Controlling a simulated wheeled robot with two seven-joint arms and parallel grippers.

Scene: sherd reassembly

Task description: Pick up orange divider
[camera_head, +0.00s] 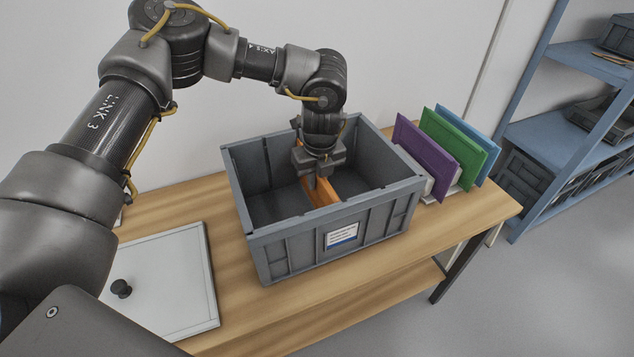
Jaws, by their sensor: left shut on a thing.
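The orange divider (322,193) stands inside the grey crate (290,247), across its middle. Only part of its orange face shows below my gripper. My left gripper (317,180) reaches down into the crate from above and is shut on the orange divider. The gripper hides the divider's top and far part. My right gripper is not in view.
Purple (426,157), green (455,147) and blue (482,143) dividers stand in a rack right of the crate. A grey lid with a black knob (121,288) lies on the wooden table (225,268) at left. A blue shelf (570,150) stands at right.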

